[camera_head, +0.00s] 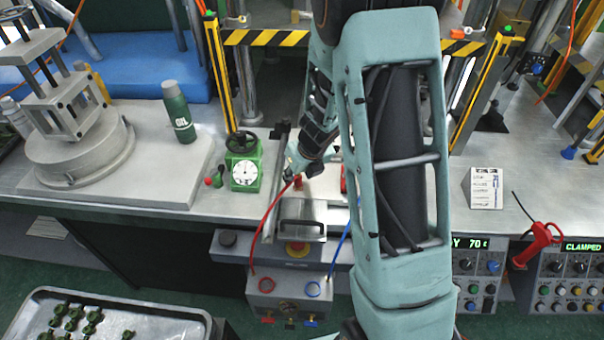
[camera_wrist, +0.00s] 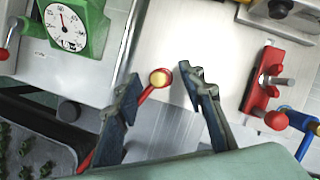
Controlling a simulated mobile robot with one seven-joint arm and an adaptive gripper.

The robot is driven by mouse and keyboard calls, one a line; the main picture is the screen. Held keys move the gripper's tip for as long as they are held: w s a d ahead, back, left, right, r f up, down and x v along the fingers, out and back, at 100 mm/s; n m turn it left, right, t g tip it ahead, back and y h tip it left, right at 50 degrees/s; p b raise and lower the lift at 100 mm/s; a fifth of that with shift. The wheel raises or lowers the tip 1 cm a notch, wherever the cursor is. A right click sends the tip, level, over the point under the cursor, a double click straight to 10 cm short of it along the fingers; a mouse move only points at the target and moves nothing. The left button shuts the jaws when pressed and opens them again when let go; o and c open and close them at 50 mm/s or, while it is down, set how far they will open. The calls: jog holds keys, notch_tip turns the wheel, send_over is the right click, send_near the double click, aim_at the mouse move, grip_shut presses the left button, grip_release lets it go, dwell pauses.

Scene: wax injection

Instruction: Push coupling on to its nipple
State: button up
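The coupling, a small red ring with a brass-coloured middle (camera_wrist: 160,78), is at the end of a red hose in the wrist view. In the head view the red hose (camera_head: 266,222) rises from a grey box to my gripper. My gripper (camera_wrist: 160,80) is open, with one finger on each side of the coupling and a visible gap to each. I cannot tell how far the coupling lies beyond the fingertips. My gripper also shows small in the head view (camera_head: 297,176). I cannot surely pick out the nipple.
A green dial gauge (camera_wrist: 68,22) stands left of my gripper. A red block with a grey stud (camera_wrist: 264,84) and a blue hose end (camera_wrist: 296,118) are to the right. A grey box with hose ports (camera_head: 290,299) hangs at the bench front. A green oil bottle (camera_head: 179,112) stands further left.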

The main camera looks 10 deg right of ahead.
jog(key=shift+x, duration=0.75)
jog(key=shift+c, duration=0.4)
grip_shut()
jog(key=shift+o, duration=0.4)
grip_release()
